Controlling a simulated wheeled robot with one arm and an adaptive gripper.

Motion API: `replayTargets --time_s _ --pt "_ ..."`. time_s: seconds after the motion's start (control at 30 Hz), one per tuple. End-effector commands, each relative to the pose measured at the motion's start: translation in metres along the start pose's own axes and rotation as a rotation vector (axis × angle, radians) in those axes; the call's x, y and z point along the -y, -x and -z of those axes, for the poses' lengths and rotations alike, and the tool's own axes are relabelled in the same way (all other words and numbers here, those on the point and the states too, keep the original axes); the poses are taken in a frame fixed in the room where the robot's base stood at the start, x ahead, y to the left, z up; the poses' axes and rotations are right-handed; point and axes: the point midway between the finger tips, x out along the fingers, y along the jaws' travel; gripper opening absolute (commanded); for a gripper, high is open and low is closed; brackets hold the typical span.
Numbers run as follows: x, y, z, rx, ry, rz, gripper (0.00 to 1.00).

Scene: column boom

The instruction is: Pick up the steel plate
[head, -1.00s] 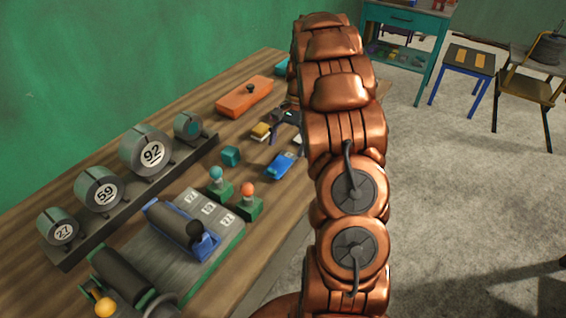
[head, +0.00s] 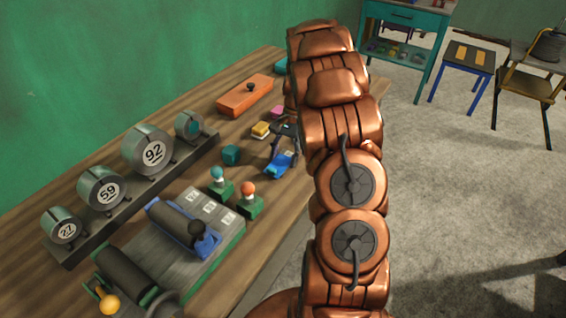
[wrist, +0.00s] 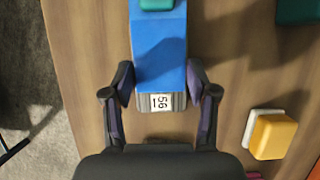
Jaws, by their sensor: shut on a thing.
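In the head view my gripper (head: 283,146) is at the blue piece (head: 280,165), near the right edge of the bench. My arm hides part of the area behind it. I cannot tell whether the piece is clear of the bench top.
On the wooden bench (head: 150,200), a teal cube (head: 231,155) and a yellow block (head: 261,129) stand close by. A green stand with an orange ball (head: 248,188) is in front. An orange box (head: 245,95) lies farther back. A rack of numbered rolls (head: 153,152) is left.

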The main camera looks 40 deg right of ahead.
Motion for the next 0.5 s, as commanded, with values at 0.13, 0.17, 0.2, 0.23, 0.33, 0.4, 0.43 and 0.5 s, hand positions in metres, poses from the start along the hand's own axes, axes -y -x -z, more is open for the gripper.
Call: replayTargets --time_s 0.13,0.17,0.2,0.23,0.33,0.4,0.43,0.5 --pt "0.0003 0.0001 0.0000 0.000 0.000 0.001 0.27" --pt "0.0003 0.0001 0.0000 0.000 0.000 0.001 0.24" --pt "0.0003 0.0001 0.0000 0.000 0.000 0.001 0.20" --pt "0.0003 0.0001 0.0000 0.000 0.000 0.001 0.17" --pt "0.0004 0.0001 0.0000 0.000 0.000 0.001 0.06" --pt "0.0004 0.0001 0.0000 0.000 0.000 0.001 0.00" --pt "0.0004 0.0001 0.0000 0.000 0.000 0.001 0.00" --pt "0.0005 0.0004 -0.0002 0.000 0.000 0.001 0.00"
